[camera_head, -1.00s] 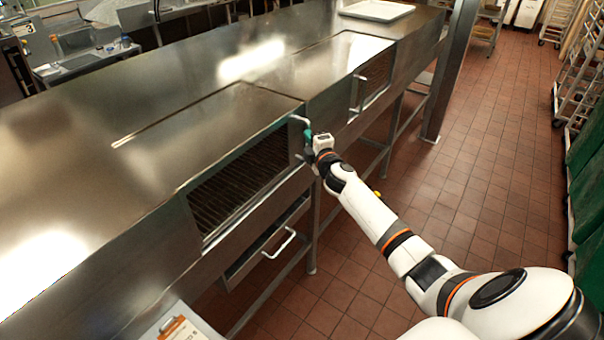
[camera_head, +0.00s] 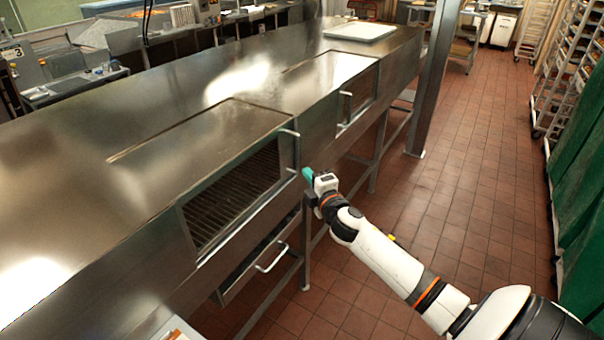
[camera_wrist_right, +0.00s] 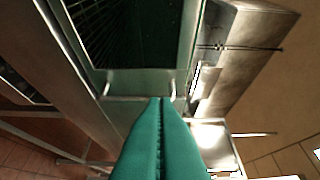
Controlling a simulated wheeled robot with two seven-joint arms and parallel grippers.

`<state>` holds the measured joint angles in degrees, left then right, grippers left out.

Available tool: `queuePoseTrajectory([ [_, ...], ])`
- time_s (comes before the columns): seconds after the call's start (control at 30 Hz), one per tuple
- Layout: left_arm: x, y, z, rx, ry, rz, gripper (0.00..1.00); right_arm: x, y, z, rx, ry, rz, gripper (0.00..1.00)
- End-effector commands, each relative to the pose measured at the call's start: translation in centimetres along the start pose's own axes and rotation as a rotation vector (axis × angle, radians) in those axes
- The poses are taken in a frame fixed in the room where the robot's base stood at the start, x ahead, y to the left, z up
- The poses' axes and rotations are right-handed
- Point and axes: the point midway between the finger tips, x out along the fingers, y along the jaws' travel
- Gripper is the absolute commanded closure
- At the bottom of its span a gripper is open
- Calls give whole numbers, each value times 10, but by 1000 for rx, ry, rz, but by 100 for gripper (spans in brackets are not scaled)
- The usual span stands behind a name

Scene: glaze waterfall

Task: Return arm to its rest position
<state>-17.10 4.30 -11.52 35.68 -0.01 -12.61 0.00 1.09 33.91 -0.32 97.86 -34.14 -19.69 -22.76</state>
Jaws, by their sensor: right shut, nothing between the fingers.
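My right gripper (camera_head: 308,174) is at the front of the steel glazing machine, just right of the near opening. Its teal fingers are shut and hold nothing; they also show in the right wrist view (camera_wrist_right: 160,135). The fingers point toward the machine. The near opening (camera_head: 232,192) shows a wire rack inside. A bar handle (camera_head: 291,152) at its right edge is close to the fingertips and looks apart from them. My right arm (camera_head: 385,262) reaches in from the lower right. My left gripper is not in view.
The steel machine (camera_head: 150,190) fills the left and middle. Below the opening is a drawer with a handle (camera_head: 272,258). A second opening (camera_head: 358,97) lies farther along. A white tray (camera_head: 360,31) sits on top at the back. The tiled floor (camera_head: 470,190) at right is clear, with racks (camera_head: 570,75) beyond.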

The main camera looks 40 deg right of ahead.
Motion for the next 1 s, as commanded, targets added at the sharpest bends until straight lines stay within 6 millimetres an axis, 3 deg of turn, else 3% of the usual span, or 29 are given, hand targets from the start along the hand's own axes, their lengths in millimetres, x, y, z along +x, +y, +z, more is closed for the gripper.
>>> queuePoseTrajectory([
  [0.27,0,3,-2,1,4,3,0,-4,2,0,4,1,5,100],
  [0.37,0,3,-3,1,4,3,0,-5,25,-2,34,9,49,100],
  [0.47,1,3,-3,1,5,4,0,-13,76,-4,103,28,146,100],
  [0.67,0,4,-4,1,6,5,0,-61,220,-4,304,110,418,100],
  [0.8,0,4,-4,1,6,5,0,-117,312,2,443,189,602,100],
  [0.87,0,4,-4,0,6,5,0,-145,348,6,497,229,677,100],
  [1.0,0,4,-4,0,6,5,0,-222,424,19,619,333,847,100],
])
